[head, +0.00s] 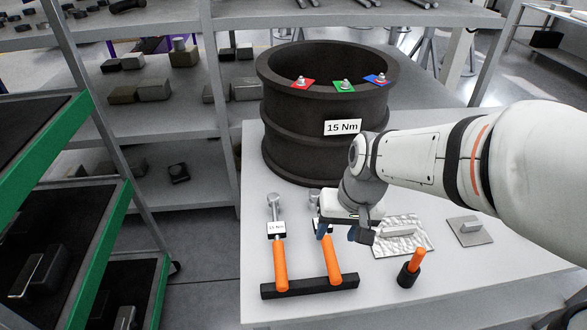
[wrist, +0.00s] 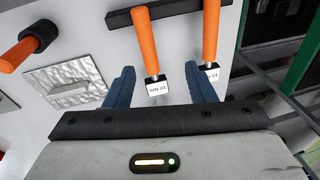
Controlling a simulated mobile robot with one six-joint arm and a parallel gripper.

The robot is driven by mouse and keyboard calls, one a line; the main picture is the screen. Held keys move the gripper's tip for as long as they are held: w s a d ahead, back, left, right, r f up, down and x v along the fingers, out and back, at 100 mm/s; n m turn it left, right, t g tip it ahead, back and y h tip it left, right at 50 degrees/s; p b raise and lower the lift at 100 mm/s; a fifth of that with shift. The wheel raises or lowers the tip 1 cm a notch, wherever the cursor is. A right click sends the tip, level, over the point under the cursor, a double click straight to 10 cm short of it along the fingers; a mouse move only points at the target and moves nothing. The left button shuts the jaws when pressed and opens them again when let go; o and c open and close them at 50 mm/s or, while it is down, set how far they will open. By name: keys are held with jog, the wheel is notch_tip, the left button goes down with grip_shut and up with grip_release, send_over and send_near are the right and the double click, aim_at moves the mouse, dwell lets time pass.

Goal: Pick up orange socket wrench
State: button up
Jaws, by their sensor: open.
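Two wrenches with orange handles lie side by side on the table, handle ends at a black bar (head: 310,287). The left wrench (head: 280,265) has a white label that seems to read 15 Nm. The right wrench (head: 332,262) is partly hidden by my gripper (head: 338,231). In the wrist view my gripper (wrist: 160,76) has its blue fingers apart, with the wrench labelled 10 Nm (wrist: 146,40) showing between them, untouched. The 15 Nm wrench (wrist: 211,32) shows to the right there, just outside the right finger. The wrench heads are hidden in the wrist view.
A dark drum (head: 310,125) marked 15 Nm stands behind, with bolts on red, green and blue pads. A black cup-like piece with an orange handle (head: 411,270), a crinkled silver sheet (head: 415,243) and a grey plate (head: 469,232) lie to the right. Shelves (head: 165,125) stand left.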

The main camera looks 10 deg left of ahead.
jog(key=n+g+y, duration=0.1)
jog(key=g, duration=0.1)
send_over(280, 253)
jog(key=d, duration=0.2)
notch_tip(280, 253, down, 7)
jog(key=shift+f+b, duration=0.1)
jog(key=shift+b, duration=0.25)
jog(key=x, duration=0.7)
jog(key=shift+w+a+f, duration=0.2)
jog(key=shift+w+a, duration=0.05)
jog(key=shift+c, duration=0.4)
grip_shut()
